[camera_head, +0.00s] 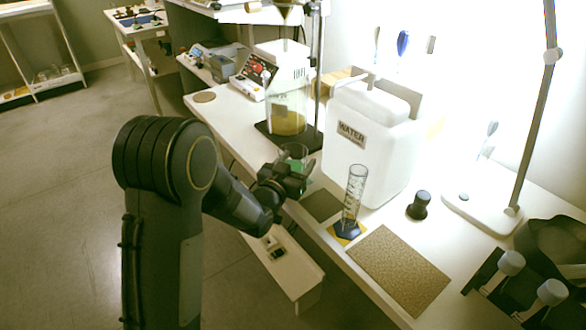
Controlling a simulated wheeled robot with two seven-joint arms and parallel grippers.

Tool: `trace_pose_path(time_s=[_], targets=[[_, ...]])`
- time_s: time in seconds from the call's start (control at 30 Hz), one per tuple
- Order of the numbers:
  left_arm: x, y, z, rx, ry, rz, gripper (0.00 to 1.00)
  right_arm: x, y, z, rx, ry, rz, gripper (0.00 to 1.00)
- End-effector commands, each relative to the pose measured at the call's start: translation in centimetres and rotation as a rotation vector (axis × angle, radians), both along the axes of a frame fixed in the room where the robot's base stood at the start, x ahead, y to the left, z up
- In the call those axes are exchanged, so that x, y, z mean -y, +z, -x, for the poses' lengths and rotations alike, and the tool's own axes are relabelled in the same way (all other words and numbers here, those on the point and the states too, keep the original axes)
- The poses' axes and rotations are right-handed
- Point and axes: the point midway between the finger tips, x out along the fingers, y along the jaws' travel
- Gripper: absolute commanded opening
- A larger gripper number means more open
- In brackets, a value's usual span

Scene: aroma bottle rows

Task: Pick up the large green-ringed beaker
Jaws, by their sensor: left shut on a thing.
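The green-ringed beaker (294,153) stands at the table's left edge, in front of the dark stand base. Its clear rim and some green show above and beside my gripper; its lower part is hidden. My left gripper (298,172) reaches in from the left and is shut on the beaker. I cannot tell whether the beaker touches the table.
A white WATER container (370,145) stands right of the beaker. A graduated cylinder (354,195) stands nearer on a yellow mat. A brown mat (398,270), a black knob-like item (419,205) and a lamp base (485,200) lie further right. A flask (288,105) stands behind.

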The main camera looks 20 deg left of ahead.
Motion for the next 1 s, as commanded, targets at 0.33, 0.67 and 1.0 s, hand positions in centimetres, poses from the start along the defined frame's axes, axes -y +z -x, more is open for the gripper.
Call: trace_pose_path(time_s=[0.33,0.67,1.0], targets=[[0.0,0.1,0.0,0.002,0.000,0.000,0.29,0.0,0.0,0.0,0.000,0.000,0.000,0.36],[0.0,3.6,0.0,0.008,0.001,0.003,0.29,0.0,0.9,0.0,0.000,0.000,0.000,0.36],[-2.1,10.4,6.8,0.004,0.003,0.005,0.29,0.0,2.4,0.0,0.000,0.000,0.000,0.36]])
